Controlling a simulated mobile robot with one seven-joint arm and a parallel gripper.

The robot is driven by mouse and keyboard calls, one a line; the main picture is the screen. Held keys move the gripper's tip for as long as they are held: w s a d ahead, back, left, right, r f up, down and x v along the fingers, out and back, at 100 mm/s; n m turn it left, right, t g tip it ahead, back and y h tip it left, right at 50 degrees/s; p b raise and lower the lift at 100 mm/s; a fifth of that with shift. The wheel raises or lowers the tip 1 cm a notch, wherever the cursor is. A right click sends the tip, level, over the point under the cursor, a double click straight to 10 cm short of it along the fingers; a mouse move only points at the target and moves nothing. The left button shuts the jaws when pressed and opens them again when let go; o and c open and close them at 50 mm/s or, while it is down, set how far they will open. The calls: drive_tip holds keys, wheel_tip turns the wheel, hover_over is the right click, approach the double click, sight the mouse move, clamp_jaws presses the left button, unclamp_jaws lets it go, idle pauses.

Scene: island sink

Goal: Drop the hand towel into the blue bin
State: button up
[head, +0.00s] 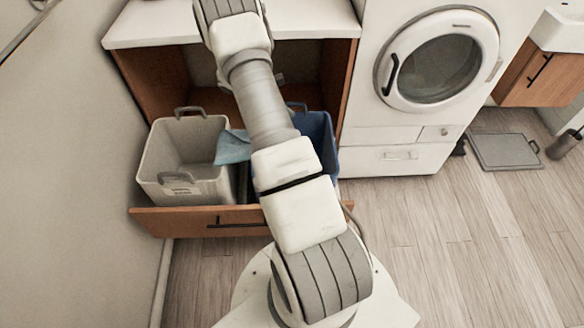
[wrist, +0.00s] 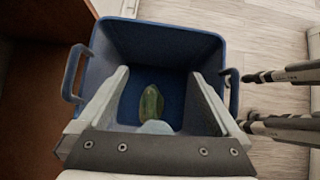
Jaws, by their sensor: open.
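The hand towel, a light blue cloth (head: 232,147), lies at the right rim of the grey bin, beside the blue bin (head: 318,130) in the head view. My arm hides part of the blue bin there. In the wrist view, the blue bin (wrist: 207,48) is below my gripper (wrist: 160,73), whose two fingers are spread apart with nothing between their tips. A pale blue patch (wrist: 155,127) shows near the gripper's base; I cannot tell for sure that it is the towel. A green object (wrist: 151,103) lies inside the blue bin.
The grey bin (head: 160,155) stands left of the blue bin in the pulled-out wooden drawer (head: 180,222). A white counter (head: 155,25) is above it. A washer (head: 440,65) stands to the right. The wooden floor (head: 450,250) at the front right is clear.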

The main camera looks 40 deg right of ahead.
drive_tip(key=p+v, duration=0.2)
drive_tip(key=v, duration=1.5)
drive_tip(key=shift+a, duration=0.2)
drive_tip(key=shift+r, duration=0.15)
